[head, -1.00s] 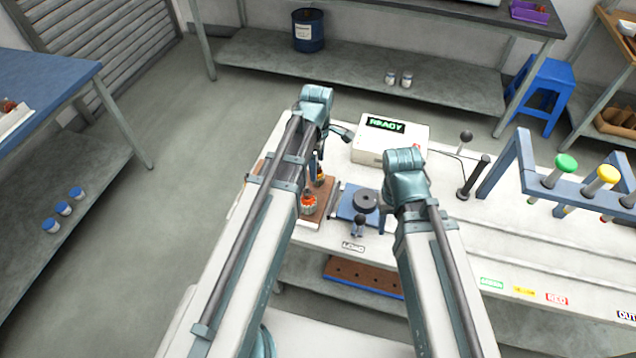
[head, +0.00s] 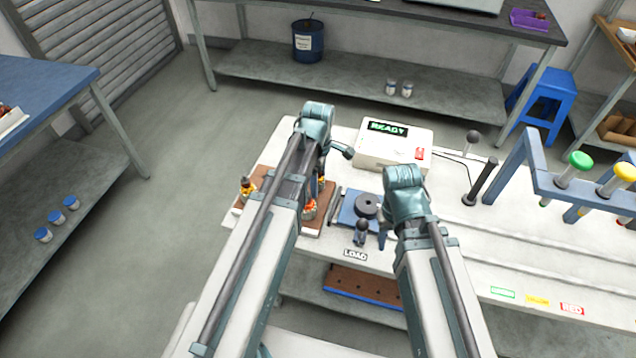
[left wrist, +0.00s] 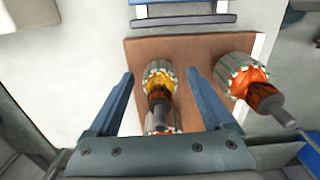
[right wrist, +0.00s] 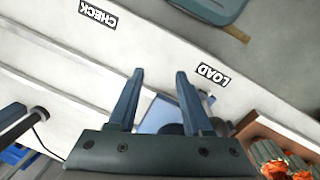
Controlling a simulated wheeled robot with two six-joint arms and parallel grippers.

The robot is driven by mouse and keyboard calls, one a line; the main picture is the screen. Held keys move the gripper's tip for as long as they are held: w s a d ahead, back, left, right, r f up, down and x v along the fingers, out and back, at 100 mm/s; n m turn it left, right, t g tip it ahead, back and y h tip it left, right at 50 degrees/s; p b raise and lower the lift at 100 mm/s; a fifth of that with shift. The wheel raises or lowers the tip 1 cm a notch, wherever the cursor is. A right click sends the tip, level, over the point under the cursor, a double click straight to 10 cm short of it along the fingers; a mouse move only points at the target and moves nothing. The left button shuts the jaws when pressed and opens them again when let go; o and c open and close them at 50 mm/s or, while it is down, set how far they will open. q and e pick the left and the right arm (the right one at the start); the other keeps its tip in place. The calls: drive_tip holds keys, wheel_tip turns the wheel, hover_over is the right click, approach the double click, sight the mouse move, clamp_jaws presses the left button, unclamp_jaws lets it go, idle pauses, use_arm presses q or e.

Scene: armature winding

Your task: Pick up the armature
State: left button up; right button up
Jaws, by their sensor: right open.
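Armatures with grey-green slotted cores and orange windings stand on a brown wooden tray (head: 268,186). In the head view one armature (head: 247,188) is at the tray's left, one (head: 309,211) at its front right and one (head: 321,184) behind that. My left gripper (left wrist: 160,74) is open above the tray. In the left wrist view an armature (left wrist: 160,72) lies between its fingers, with a gap on both sides. Another armature (left wrist: 242,76) is outside the right finger. My right gripper (right wrist: 160,73) is open and empty near the blue fixture (right wrist: 160,116); my arm hides most of it in the head view.
A blue fixture with a dark round disc (head: 366,205) stands right of the tray, near the LOAD label (head: 355,255). Behind is a white box (head: 395,147) reading READY.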

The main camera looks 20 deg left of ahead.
use_arm(q)
clamp_jaws()
idle(0.4)
wheel_tip(320, 180, up, 10)
drive_tip(key=p, duration=1)
use_arm(e)
wheel_tip(320, 180, up, 10)
